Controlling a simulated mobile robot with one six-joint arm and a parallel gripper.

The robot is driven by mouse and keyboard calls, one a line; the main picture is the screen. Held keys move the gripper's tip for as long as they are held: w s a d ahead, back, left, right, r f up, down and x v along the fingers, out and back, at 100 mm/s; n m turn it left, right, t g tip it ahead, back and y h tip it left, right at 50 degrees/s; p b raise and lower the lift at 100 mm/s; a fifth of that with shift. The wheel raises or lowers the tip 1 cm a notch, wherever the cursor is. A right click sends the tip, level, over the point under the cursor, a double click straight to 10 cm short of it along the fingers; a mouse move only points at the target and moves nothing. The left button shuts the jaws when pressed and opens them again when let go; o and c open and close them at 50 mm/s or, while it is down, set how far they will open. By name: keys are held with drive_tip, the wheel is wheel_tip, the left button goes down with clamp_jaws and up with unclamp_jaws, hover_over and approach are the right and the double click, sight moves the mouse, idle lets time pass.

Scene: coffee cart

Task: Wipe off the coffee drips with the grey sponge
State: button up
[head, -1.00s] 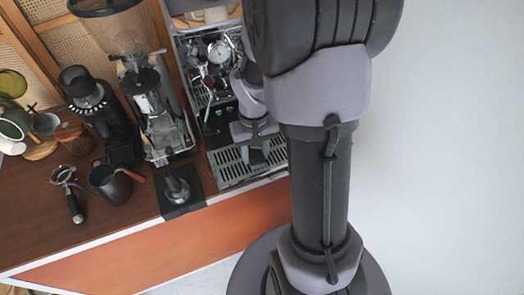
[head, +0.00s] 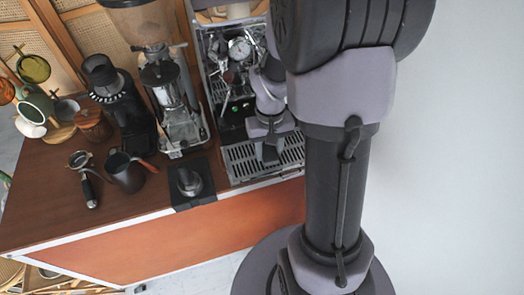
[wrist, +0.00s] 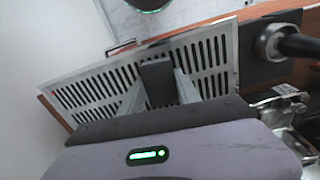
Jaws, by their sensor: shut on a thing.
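My gripper (wrist: 158,92) is shut on the grey sponge (wrist: 157,80), a dark block between its two fingers. They are over the slotted metal drip tray (wrist: 90,95) of the espresso machine; I cannot tell whether the sponge touches it. In the head view my gripper (head: 269,150) is low over the drip tray (head: 238,165), in front of the machine (head: 237,75). I cannot clearly make out any coffee drips; my gripper and the sponge hide part of the tray.
A tamper (head: 189,182) stands on a black mat (head: 207,197) left of the tray. A grinder (head: 172,95), a dark pitcher (head: 126,175) and a portafilter (head: 87,185) are further left on the wooden counter (head: 40,215). The counter's front edge is close.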

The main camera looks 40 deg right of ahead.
sight(256, 162)
drive_tip(key=shift+s+d, duration=0.35)
drive_tip(key=shift+d, duration=0.5)
drive_tip(key=shift+s+d, duration=0.3)
drive_tip(key=shift+d, duration=0.55)
drive_tip(key=shift+w+a, duration=0.45)
drive_tip(key=shift+a, duration=0.45)
drive_tip(key=shift+w+a, duration=0.4)
drive_tip(key=shift+a, duration=0.45)
drive_tip(key=shift+w+a+f+b, duration=0.1)
drive_tip(key=shift+w+a+b, duration=0.1)
drive_tip(key=shift+a, duration=0.75)
drive_tip(key=shift+w+a+f+b, duration=0.1)
drive_tip(key=shift+w+a+b, duration=0.1)
drive_tip(key=shift+a, duration=0.7)
drive_tip(key=shift+r, duration=0.1)
wheel_tip(256, 162, up, 6)
drive_tip(key=p, duration=0.5)
